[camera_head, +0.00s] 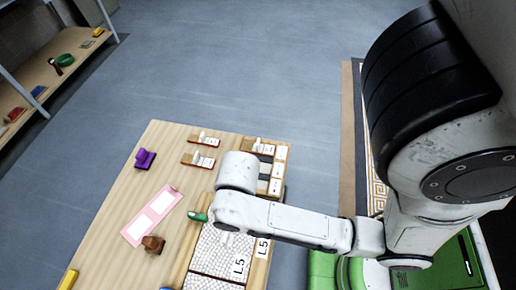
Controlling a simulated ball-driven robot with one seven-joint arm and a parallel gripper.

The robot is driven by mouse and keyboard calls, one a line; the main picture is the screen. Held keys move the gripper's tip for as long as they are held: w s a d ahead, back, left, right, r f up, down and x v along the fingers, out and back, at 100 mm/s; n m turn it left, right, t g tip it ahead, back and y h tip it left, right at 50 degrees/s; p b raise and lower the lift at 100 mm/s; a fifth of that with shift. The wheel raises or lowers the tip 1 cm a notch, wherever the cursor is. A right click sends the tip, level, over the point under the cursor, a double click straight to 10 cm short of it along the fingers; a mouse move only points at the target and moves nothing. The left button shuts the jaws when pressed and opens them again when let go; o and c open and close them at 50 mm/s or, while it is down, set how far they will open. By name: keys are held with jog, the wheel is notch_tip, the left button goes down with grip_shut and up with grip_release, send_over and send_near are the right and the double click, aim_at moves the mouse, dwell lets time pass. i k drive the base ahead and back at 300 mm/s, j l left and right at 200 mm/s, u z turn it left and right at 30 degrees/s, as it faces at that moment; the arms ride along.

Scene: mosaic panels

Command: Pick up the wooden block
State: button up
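A small brown piece (153,244), which looks like the wooden block, sits on the light wooden table (120,210) near the lower end of a pink framed panel. Its exact shape is too small to tell. My arm reaches in from the right over the table, and its white wrist end is above the table's right half, to the right of the brown piece and apart from it. My gripper's fingers cannot be made out; the arm hides that area.
On the table are a pink panel (152,215), a purple piece (145,158), a green piece (197,216), white mosaic panels (215,250), small card stands (199,158) and a yellow piece (68,279). A shelf (40,72) with objects stands at upper left. Grey floor between is clear.

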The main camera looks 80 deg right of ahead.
aim_at(154, 245)
jog(key=i+j+u, duration=0.15)
jog(key=u, duration=0.3)
jog(key=i+u, duration=0.4)
